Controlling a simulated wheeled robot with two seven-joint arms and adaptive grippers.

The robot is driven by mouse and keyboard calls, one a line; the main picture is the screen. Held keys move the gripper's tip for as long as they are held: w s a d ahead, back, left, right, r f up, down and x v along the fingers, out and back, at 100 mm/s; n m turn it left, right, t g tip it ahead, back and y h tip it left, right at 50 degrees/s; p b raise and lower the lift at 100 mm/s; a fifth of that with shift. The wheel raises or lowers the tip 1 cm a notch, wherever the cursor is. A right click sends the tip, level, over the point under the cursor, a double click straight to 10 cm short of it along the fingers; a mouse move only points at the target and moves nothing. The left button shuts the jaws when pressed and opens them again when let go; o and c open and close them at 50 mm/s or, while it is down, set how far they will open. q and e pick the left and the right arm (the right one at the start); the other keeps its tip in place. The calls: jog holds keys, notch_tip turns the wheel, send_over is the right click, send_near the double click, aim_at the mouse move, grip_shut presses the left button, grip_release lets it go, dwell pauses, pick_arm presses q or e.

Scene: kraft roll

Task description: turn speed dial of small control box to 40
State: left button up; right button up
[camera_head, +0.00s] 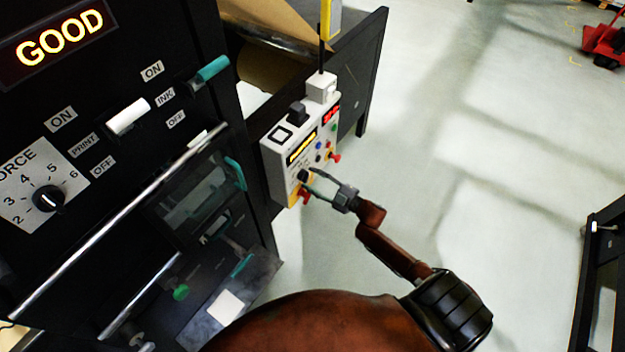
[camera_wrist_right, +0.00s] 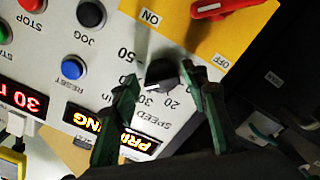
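The small control box (camera_head: 288,165) is a pale panel on the side of the dark machine in the head view. Its black speed dial (camera_wrist_right: 164,74) shows in the right wrist view; its white mark points to the lower left, near the 30. The 40 is hidden, apparently behind a finger. My right gripper (camera_wrist_right: 158,73) has its two green-black fingers apart, one on each side of the dial; the right fingertip looks close to it, and a small gap shows at the left one. In the head view, the right gripper (camera_head: 310,178) is at the box's lower part. My left gripper is out of view.
Blue (camera_wrist_right: 72,68) and black (camera_wrist_right: 91,14) buttons and a red switch (camera_wrist_right: 222,8) on yellow sit near the dial. A red display (camera_wrist_right: 22,100) reads 30. The large black press panel (camera_head: 100,120) stands left; open floor (camera_head: 480,180) lies right.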

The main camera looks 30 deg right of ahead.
jog(key=shift+o, duration=0.8)
jog(key=shift+a, duration=0.1)
jog(key=v, duration=1.2)
